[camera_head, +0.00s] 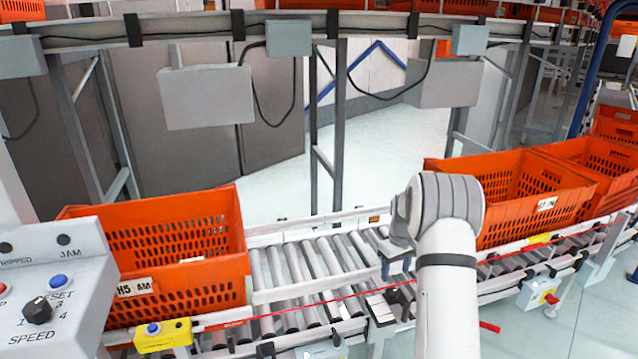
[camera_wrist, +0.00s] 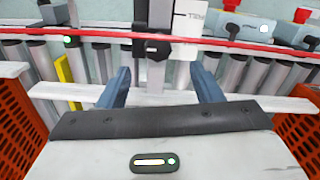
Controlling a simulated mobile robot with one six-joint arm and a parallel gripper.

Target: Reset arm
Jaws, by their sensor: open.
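My arm rises at the right of centre in the head view, in front of the roller conveyor (camera_head: 300,275). My gripper (camera_wrist: 165,85) shows in the wrist view with its two blue-grey fingers apart and nothing between them. In the head view the gripper (camera_head: 397,268) is partly hidden by my arm and hangs over the conveyor between the totes. An orange tote (camera_head: 175,250) stands on the rollers at the left. Another orange tote (camera_head: 510,195) stands to the right behind my arm, partly hidden by it. Tote walls also show at both sides of the wrist view.
A grey control box (camera_head: 60,285) with knob and buttons stands at the front left. More orange totes (camera_head: 590,165) line up at the right. An overhead conveyor beam (camera_head: 300,25) with grey boxes crosses the top. The rollers between the left tote and my arm are bare.

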